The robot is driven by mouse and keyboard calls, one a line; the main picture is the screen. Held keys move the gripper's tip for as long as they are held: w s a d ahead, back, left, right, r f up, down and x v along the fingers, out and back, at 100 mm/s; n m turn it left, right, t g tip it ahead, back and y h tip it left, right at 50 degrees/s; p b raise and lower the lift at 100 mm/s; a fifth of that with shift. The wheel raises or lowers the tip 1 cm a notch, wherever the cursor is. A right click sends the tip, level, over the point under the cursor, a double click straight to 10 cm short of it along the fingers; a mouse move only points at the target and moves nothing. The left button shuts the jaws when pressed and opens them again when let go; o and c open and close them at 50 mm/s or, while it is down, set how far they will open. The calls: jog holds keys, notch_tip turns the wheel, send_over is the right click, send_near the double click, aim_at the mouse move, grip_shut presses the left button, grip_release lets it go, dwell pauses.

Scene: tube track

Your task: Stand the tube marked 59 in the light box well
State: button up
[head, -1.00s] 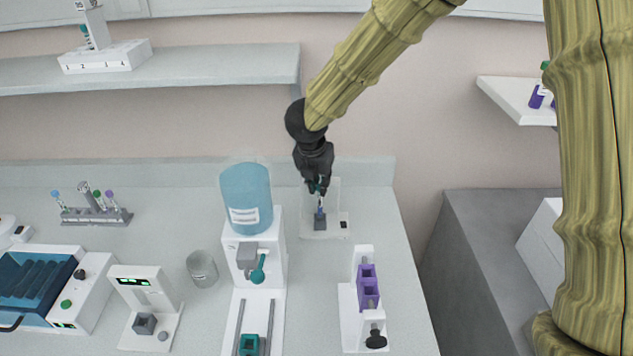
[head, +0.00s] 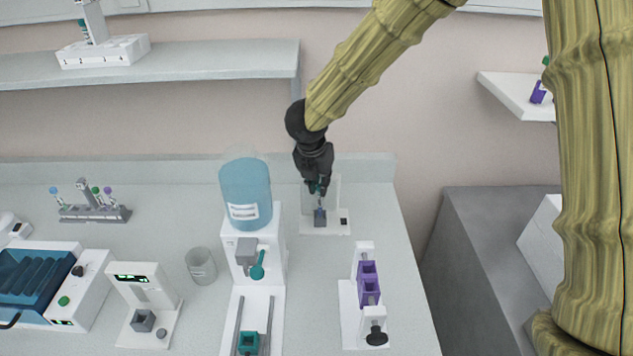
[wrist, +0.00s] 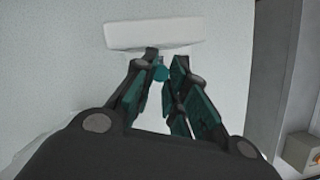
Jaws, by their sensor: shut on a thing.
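My gripper (head: 318,188) points down at the back right of the counter, shut on a tube. The tube's teal cap (wrist: 160,73) shows between the fingers in the wrist view. In the head view, the tube (head: 320,203) hangs below the fingertips, roughly upright, its lower end at the dark square well (head: 320,218) of the white light box (head: 334,230). I cannot tell whether the tube's end is inside the well or just above it. Its number is too small to read.
A blue-bottled dispenser (head: 246,200) stands left of the light box. A white stand with purple holders (head: 368,285) is in front. A rack of tubes (head: 95,213), a clear cup (head: 201,266) and a small display device (head: 140,290) are further left. A shelf (head: 200,68) hangs above.

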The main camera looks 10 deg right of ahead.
jog(key=shift+f+b, duration=0.35)
jog(key=shift+f, duration=0.2)
jog(key=o, duration=0.8)
jog(key=shift+o, duration=0.2)
jog(key=shift+r, duration=0.15)
jog(key=v, duration=1.1)
jog(key=shift+s+r, duration=0.25)
jog(key=shift+r, duration=0.1)
jog(key=shift+a, duration=0.1)
